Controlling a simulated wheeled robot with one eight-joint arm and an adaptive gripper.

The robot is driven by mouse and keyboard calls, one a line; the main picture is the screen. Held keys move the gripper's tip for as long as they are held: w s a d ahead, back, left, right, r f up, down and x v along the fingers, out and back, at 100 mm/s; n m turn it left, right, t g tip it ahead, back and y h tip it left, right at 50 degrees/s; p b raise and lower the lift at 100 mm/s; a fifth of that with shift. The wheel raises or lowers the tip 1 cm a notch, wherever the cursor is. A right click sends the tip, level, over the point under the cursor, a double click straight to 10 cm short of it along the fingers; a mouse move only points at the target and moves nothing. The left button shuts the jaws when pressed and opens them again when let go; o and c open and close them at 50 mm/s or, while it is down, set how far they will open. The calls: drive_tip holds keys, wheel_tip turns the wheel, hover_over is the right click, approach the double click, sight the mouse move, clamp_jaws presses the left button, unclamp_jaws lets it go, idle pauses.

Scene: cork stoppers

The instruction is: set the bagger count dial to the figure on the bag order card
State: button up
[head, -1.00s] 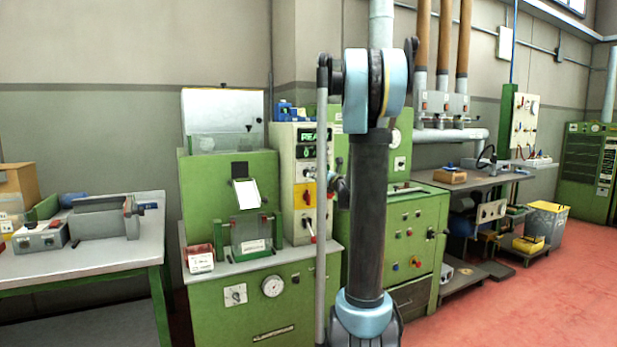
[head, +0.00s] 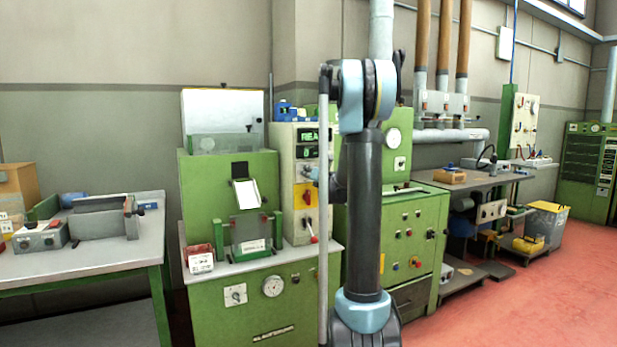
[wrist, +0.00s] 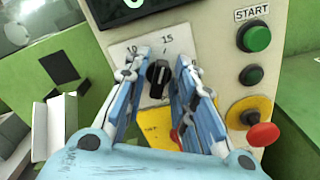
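The count dial (wrist: 158,78) is a black knob on the pale control panel, with the figures 10 and 15 printed above it in the wrist view. Its pointer appears to face up, near the 15 mark; the exact setting is unclear. My gripper (wrist: 163,62) is open, its blue fingers on either side of the knob, with a gap showing beside it. Contact cannot be told. In the head view the control panel (head: 286,160) is partly behind my arm, and the dial is too small to make out. I cannot identify the bag order card or read its figure.
A green display (head: 309,137) sits above. A red-and-white box (head: 200,259) stands on the machine's ledge.

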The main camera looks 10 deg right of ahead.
drive_tip(key=shift+a, duration=0.1)
drive_tip(key=shift+c, duration=0.7)
drive_tip(key=n, duration=1.8)
drive_tip(key=shift+s+a+f, duration=0.15)
drive_tip(key=shift+s+a, duration=0.05)
drive_tip(key=shift+a, duration=0.15)
drive_tip(key=n, duration=0.5)
drive_tip(key=shift+s+f+n, duration=0.1)
drive_tip(key=shift+f+n, duration=0.05)
drive_tip(key=shift+n, duration=0.25)
clamp_jaws()
